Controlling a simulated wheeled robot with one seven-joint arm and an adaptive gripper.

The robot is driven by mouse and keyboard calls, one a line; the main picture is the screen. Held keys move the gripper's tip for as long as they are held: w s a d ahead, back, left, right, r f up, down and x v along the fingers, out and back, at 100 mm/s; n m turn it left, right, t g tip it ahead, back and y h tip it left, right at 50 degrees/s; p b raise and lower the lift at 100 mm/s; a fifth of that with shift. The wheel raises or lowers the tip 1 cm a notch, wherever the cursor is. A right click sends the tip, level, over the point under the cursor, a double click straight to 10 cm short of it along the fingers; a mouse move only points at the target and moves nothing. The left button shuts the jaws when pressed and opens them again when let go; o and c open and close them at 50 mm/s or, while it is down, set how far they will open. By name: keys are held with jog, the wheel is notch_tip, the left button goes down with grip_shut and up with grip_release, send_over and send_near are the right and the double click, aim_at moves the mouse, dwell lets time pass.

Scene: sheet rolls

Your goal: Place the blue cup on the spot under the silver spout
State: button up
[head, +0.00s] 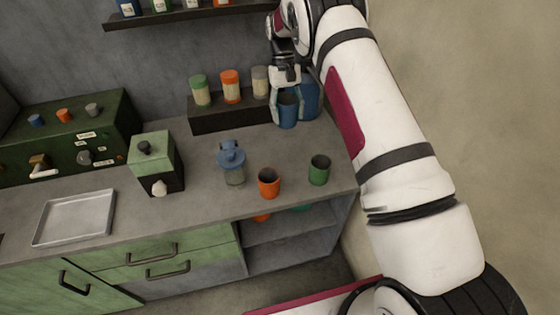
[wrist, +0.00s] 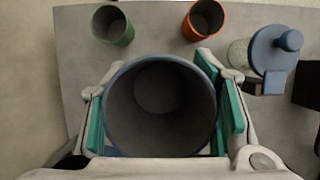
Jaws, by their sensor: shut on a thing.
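The blue cup (head: 288,110) is upright between the fingers of my gripper (head: 287,92) at the back right of the counter. In the wrist view the blue cup (wrist: 160,105) shows its open, empty inside, with a teal finger pad on each side. My gripper (wrist: 163,105) is shut on it. I cannot tell whether its base touches the counter. The green machine (head: 75,135) at the left has a brass fitting with a pale handle (head: 42,172) and a grey fitting (head: 84,158) low on its front. I cannot tell which is the silver spout; the spot is not distinct.
A blue container (head: 310,98) stands right beside the held cup. Canisters (head: 231,88) stand on a dark riser (head: 215,119). A tray (head: 75,217) lies front left.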

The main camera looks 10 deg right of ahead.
aim_at(285, 119)
jog(key=f+b, duration=0.1)
jog(key=w+f+b, duration=0.1)
jog(key=f, duration=0.1)
jog(key=w+f+b, duration=0.1)
jog(key=shift+w+a+f+b, duration=0.1)
jog(key=shift+f+b, duration=0.1)
jog(key=shift+b, duration=0.2)
jog(key=shift+s+d+f+n+t+h+b, duration=0.1)
jog(key=shift+s+f+n+t+h+b, duration=0.55)
jog(key=shift+f+n+b, duration=1.75)
jog(key=shift+s+d+f+n+t+h+b, duration=0.15)
jog(key=shift+s+f+n+h+b, duration=0.6)
jog(key=shift+s+f+n+b, duration=1.15)
jog(key=shift+s+a+f+n+t+h+b, duration=0.1)
jog(key=shift+s+f+n+t+h+b, duration=0.5)
jog(key=shift+f+n+b, duration=2.25)
jog(key=shift+w+f+m+b, duration=0.15)
jog(key=shift+f+m+b, duration=0.25)
jog(key=shift+f, duration=0.15)
jog(key=o, duration=1.3)
jog(key=shift+c, duration=0.2)
